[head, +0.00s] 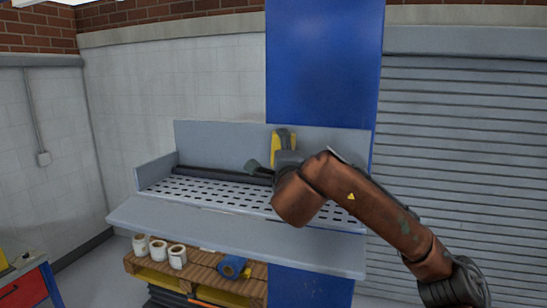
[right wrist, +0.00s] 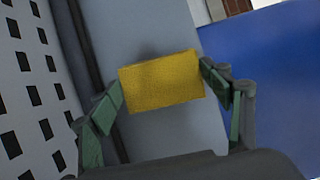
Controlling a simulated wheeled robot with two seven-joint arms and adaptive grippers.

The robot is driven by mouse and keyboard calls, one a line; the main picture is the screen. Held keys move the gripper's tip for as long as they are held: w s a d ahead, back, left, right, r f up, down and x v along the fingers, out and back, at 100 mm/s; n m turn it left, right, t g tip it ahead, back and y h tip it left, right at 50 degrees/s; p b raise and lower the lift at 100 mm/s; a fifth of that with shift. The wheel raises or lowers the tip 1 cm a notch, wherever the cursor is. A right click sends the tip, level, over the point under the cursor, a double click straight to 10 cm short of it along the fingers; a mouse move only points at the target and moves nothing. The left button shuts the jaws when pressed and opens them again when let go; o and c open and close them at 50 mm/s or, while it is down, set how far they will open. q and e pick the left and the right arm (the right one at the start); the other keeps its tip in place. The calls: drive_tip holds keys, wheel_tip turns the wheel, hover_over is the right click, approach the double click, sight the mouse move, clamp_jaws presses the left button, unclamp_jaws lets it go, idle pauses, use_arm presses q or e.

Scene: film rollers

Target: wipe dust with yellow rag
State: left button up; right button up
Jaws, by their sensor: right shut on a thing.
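The yellow rag (right wrist: 161,82) is a flat rectangular block between the green fingers of my right gripper (right wrist: 162,86) in the right wrist view. The gripper is shut on it. In the head view the yellow rag (head: 276,149) shows against the grey back panel (head: 225,145) of the bench, partly hidden by my right gripper (head: 283,148). A dark smudge, which may be dust or shadow, shows just past the rag's edge in the right wrist view. I cannot tell whether the rag touches the panel. My left gripper is not in view.
The bench has a perforated grey bed (head: 215,195), a dark roller (head: 215,173) along its back and a front ledge (head: 230,238). Below, a wooden pallet (head: 205,269) holds white rolls (head: 177,257) and a blue roll (head: 232,267). A blue column (head: 325,60) stands behind.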

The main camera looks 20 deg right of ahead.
drive_tip(key=shift+w+a+r, duration=0.1)
drive_tip(key=shift+w+a, duration=0.65)
drive_tip(key=shift+a, duration=0.1)
idle(0.3)
drive_tip(key=shift+s+a+f+b, duration=0.2)
drive_tip(key=shift+s+a+b, duration=0.25)
drive_tip(key=shift+s+b, duration=0.1)
drive_tip(key=shift+s+a+r+b, duration=0.1)
drive_tip(key=shift+s+a+b, duration=0.4)
drive_tip(key=shift+s, duration=0.45)
drive_tip(key=shift+s+a+r+b, duration=0.1)
drive_tip(key=shift+s+a+b, duration=0.2)
drive_tip(key=shift+s+a, duration=0.5)
drive_tip(key=shift+s+f, duration=0.1)
drive_tip(key=shift+s, duration=0.1)
